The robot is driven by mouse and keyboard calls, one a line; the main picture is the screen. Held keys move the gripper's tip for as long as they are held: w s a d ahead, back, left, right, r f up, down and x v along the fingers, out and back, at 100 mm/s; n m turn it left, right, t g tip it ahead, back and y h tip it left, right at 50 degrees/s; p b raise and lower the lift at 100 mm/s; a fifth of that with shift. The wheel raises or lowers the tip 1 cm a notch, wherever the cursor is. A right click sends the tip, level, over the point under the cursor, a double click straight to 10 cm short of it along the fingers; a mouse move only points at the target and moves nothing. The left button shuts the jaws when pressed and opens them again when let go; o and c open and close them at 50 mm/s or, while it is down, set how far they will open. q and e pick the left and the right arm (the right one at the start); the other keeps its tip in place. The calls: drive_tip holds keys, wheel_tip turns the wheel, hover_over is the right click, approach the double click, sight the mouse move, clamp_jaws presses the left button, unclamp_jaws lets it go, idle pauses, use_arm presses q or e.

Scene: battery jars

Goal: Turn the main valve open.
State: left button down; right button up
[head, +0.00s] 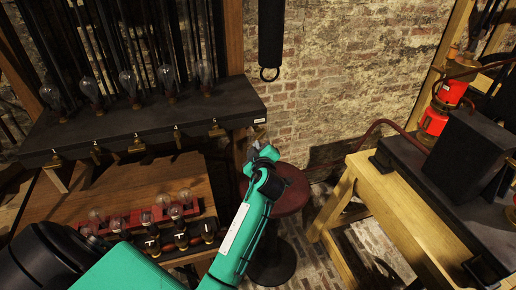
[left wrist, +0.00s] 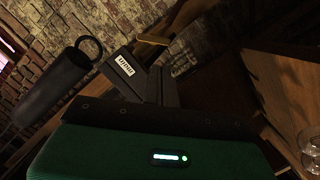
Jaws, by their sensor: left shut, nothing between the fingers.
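My left gripper (head: 262,152) is shut and empty, to the right of the shelf's end and above a round red stool. In the left wrist view my green gripper housing fills the bottom, and a black hanging cylinder with a ring (left wrist: 68,80) shows at the left. My right gripper is out of view.
The red stool (head: 288,199) stands below my left gripper. A wooden bench (head: 410,215) with a black box (head: 468,150) and red lanterns (head: 434,122) is at the right. Glass bulbs (head: 129,82) stand on the shelf; more sit in a red rack (head: 130,219).

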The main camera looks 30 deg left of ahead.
sight(260, 134)
use_arm(q)
drive_tip(key=p+x, duration=0.1)
drive_tip(key=x, duration=0.4)
drive_tip(key=shift+w+a+f+p, duration=0.1)
drive_tip(key=shift+w+a+p, duration=0.15)
drive_tip(key=shift+p, duration=0.1)
